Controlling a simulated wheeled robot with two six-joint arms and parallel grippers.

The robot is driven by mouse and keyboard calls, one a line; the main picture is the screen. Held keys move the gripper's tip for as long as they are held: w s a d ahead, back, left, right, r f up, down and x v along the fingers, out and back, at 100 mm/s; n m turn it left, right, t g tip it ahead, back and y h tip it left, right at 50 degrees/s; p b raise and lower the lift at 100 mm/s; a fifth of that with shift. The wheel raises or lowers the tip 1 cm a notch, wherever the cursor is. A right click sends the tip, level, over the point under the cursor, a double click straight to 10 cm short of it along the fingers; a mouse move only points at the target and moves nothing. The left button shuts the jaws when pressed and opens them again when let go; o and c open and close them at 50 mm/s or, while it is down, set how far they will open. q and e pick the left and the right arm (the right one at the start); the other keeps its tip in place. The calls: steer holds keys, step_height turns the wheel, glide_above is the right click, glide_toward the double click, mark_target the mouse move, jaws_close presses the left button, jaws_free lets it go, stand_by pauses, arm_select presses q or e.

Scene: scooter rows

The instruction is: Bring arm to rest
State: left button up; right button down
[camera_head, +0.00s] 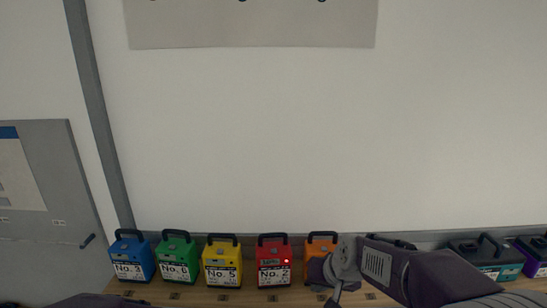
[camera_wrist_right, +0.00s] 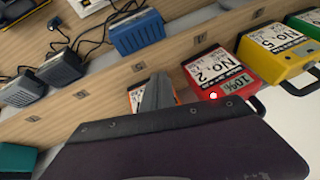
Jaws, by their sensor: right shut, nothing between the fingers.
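My right arm (camera_head: 430,278) comes in from the lower right in the head view. Its gripper (camera_head: 335,292) is shut and empty, in front of the orange battery pack (camera_head: 319,243), and hides much of that pack. In the right wrist view the grey fingers (camera_wrist_right: 155,95) show beside the orange pack (camera_wrist_right: 137,97); I cannot tell whether they touch it. The red pack (camera_head: 274,261) marked No. 2 stands just left of the gripper, with a red light lit. My left gripper is not in view; a dark piece at the bottom left seems to be my left arm.
Blue (camera_head: 132,256), green (camera_head: 176,258) and yellow (camera_head: 222,262) packs stand left on the wooden shelf (camera_head: 205,296). A teal pack (camera_head: 487,257) and a purple pack (camera_head: 533,257) stand right. Chargers with cables (camera_wrist_right: 60,68) show in the wrist view.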

steer(key=s+d+f+n+g+h, duration=0.1)
steer(key=s+d+f, duration=0.35)
steer(key=s, duration=0.35)
steer(key=s+d+f+g+h, duration=0.1)
steer(key=s+d+f+g, duration=0.1)
steer(key=s+d+f, duration=0.35)
steer(key=s+a+f+b, duration=0.1)
steer(key=s+f+b, duration=0.1)
steer(key=f+b, duration=0.5)
steer(key=s+a+f+g+b, duration=0.1)
steer(key=a+f+b, duration=0.1)
steer(key=f+b, duration=0.4)
steer(key=shift+s+a+f+b, duration=0.15)
steer(key=shift+s+f+b, duration=0.25)
steer(key=shift+f, duration=0.5)
steer(key=shift+w, duration=0.1)
